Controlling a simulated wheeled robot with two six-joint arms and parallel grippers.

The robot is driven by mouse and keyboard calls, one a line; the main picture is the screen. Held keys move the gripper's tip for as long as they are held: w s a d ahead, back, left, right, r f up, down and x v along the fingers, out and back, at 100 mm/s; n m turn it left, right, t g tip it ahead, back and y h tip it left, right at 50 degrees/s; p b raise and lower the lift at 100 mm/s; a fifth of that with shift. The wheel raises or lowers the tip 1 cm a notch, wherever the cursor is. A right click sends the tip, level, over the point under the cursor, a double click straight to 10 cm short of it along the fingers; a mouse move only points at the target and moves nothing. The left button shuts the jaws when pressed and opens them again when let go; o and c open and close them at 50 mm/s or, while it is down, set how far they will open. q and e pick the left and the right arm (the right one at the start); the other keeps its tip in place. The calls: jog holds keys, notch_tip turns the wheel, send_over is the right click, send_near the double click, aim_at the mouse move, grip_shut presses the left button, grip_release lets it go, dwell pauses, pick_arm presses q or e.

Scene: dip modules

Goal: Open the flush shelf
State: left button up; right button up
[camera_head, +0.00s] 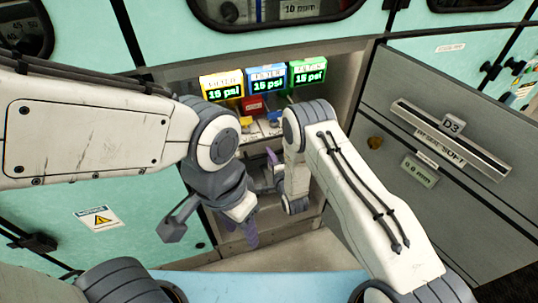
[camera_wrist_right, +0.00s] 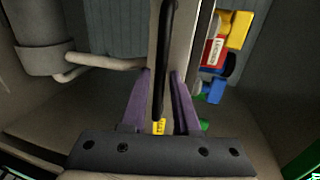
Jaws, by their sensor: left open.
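An open bay (camera_head: 185,72) in the green cabinet holds three lit displays, yellow (camera_head: 222,84), blue (camera_head: 265,79) and green (camera_head: 307,72), each reading 15 psi. Coloured valve parts sit below them. My left gripper (camera_head: 250,235) is open and low in front of the bay, partly hidden by its own wrist. My right gripper (camera_head: 271,158) reaches into the bay, mostly hidden by my arms. In the right wrist view its purple fingers (camera_wrist_right: 162,85) are apart, either side of a black bar (camera_wrist_right: 166,45) along a pale panel edge. No finger clearly touches the bar.
A grey panel (camera_head: 400,185) marked D3, with a long handle and a 0.0 mm display (camera_head: 420,171), stands at the right. A green door with a warning label (camera_head: 99,218) is at lower left. Pipes (camera_wrist_right: 100,62) and coloured valve parts (camera_wrist_right: 215,50) flank my right fingers.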

jog(key=shift+w+a+f, duration=0.15)
jog(key=shift+w+a, duration=0.05)
jog(key=shift+w, duration=0.45)
grip_shut()
dwell(1.0)
